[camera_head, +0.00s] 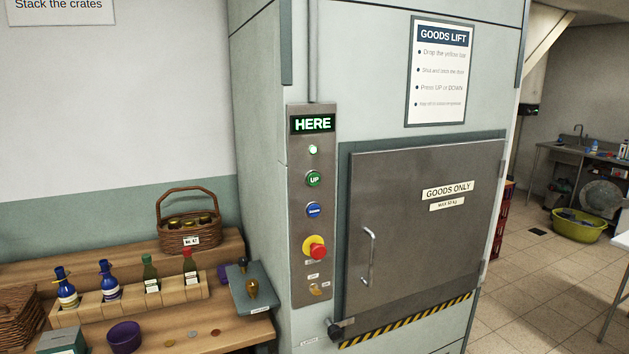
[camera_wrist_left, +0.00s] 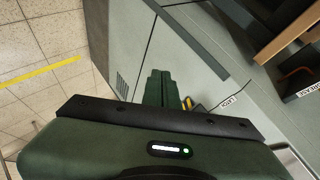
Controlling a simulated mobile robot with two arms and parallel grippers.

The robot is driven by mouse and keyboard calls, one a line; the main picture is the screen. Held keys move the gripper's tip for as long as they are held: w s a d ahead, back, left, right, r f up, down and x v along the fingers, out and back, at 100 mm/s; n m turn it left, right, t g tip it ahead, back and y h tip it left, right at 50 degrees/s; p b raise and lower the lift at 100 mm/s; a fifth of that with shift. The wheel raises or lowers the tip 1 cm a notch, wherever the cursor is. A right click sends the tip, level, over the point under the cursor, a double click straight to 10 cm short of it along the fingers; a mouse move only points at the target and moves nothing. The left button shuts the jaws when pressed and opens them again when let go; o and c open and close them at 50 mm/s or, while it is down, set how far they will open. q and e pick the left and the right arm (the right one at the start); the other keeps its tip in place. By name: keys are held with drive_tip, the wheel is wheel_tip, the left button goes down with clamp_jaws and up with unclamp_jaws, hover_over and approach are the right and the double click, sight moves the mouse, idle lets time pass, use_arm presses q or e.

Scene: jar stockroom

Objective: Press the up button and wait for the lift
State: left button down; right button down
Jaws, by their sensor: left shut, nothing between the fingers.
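The goods lift's control panel (camera_head: 298,230) is left of its door in the head view. The green UP button (camera_head: 313,179) sits above the blue DOWN button (camera_head: 313,210). The display (camera_head: 313,124) reads HERE in lit green, and a small green lamp (camera_head: 313,149) below it glows. The steel lift door (camera_head: 415,250) looks shut. A dark latch knob (camera_head: 335,330) is at its lower left. My left gripper (camera_wrist_left: 160,88) shows only in the left wrist view, shut and empty, near the pale lift side and a latch label (camera_wrist_left: 228,102). My right gripper is not in view.
A red stop button (camera_head: 317,250) is below the blue one. A wooden bench with bottles (camera_head: 110,287), a wicker basket (camera_head: 189,230) and a purple bowl (camera_head: 124,337) stands left of the lift. Tiled floor (camera_head: 515,300) is open at the right.

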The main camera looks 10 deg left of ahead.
sight(314, 179)
use_arm(q)
drive_tip(key=w+d+r+m+t, duration=0.2)
drive_tip(key=w+r, duration=0.2)
drive_tip(key=r, duration=0.6)
drive_tip(key=w+d+r+m+t+h, duration=0.15)
drive_tip(key=w+r, duration=0.35)
drive_tip(key=r, duration=0.6)
drive_tip(key=w+d+r+m+t, duration=0.2)
drive_tip(key=w+r+t, duration=0.15)
drive_tip(key=r, duration=0.65)
wheel_tip(314, 179, up, 28)
drive_tip(key=s+d+m+t, duration=0.1)
drive_tip(key=d+m+t, duration=0.1)
drive_tip(key=m+t, duration=0.2)
drive_tip(key=shift+s+d+m+h, duration=0.2)
drive_tip(key=shift+s+m+h, duration=0.25)
drive_tip(key=shift+m, duration=0.1)
drive_tip(key=shift+w, duration=0.1)
drive_tip(key=shift+w+a+b, duration=0.3)
drive_tip(key=shift+w+a, duration=0.45)
drive_tip(key=shift+w, duration=0.5)
drive_tip(key=shift+w+a+b, duration=0.3)
drive_tip(key=shift+w+a, duration=0.4)
drive_tip(key=shift+w, duration=0.6)
drive_tip(key=shift+w+a+b, duration=0.3)
drive_tip(key=shift+w+a, duration=0.45)
drive_tip(key=shift+w, duration=0.5)
drive_tip(key=shift+w, duration=0.1)
